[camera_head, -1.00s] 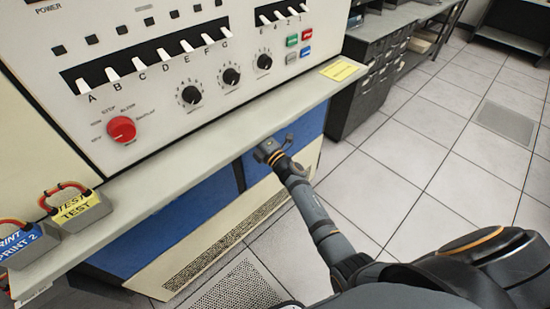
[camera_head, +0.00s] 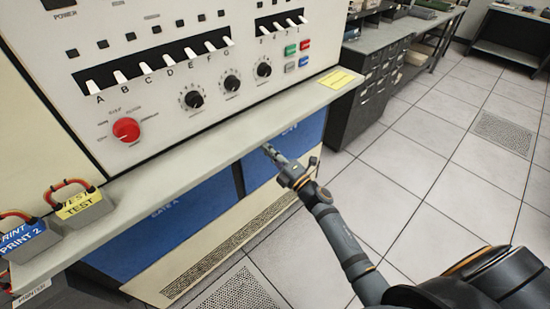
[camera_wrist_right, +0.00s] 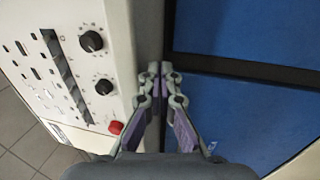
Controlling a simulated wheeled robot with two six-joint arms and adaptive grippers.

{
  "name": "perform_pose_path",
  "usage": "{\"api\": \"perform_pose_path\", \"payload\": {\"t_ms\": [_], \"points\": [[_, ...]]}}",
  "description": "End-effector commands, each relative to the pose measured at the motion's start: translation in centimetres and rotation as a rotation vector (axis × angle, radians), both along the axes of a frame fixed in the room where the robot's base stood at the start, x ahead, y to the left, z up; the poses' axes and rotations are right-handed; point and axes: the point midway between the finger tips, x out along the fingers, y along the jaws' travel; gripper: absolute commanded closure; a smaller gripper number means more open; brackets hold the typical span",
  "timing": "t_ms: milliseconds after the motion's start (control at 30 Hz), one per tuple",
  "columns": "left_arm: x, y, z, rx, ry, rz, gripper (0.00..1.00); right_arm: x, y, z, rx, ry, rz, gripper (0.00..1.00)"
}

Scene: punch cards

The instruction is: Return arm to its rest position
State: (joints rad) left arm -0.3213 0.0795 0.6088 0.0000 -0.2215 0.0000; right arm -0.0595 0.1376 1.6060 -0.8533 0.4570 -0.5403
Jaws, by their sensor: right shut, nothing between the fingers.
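My right gripper (camera_head: 268,149) is shut and empty in the head view. It is just in front of the console's ledge (camera_head: 235,122), near the blue lower panel (camera_head: 200,213). In the right wrist view its two fingers (camera_wrist_right: 159,68) come together at the tips with nothing between them. My right arm reaches in from the lower right. My left gripper is not in view.
A yellow TEST block (camera_head: 80,204) and a blue PRINT 2 block (camera_head: 24,238) sit at the ledge's left end. Dark drawers (camera_head: 372,90) stand behind. Tiled floor (camera_head: 400,180) at right is clear.

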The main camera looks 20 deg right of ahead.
Motion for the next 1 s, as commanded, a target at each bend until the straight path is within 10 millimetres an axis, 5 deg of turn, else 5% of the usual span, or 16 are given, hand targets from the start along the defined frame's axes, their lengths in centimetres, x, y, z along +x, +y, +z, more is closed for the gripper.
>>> {"api": "perform_pose_path", "payload": {"t_ms": [267,533,633,733,833,1000], "points": [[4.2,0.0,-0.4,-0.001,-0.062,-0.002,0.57,-2.6,-1.1,-0.1,0.000,0.002,0.000,1.00],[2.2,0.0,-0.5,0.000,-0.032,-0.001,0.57,-2.7,-1.1,-0.2,0.001,0.004,-0.001,1.00],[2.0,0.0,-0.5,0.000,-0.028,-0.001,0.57,-2.6,-1.6,-1.8,0.032,0.048,-0.016,1.00],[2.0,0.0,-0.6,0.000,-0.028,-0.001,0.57,-2.8,-3.3,-7.1,0.131,0.189,-0.073,1.00],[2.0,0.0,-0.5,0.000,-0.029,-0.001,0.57,-4.2,-5.7,-15.3,0.284,0.398,-0.173,1.00],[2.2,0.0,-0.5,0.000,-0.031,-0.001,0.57,-10.3,-8.9,-29.0,0.533,0.742,-0.382,1.00]]}}
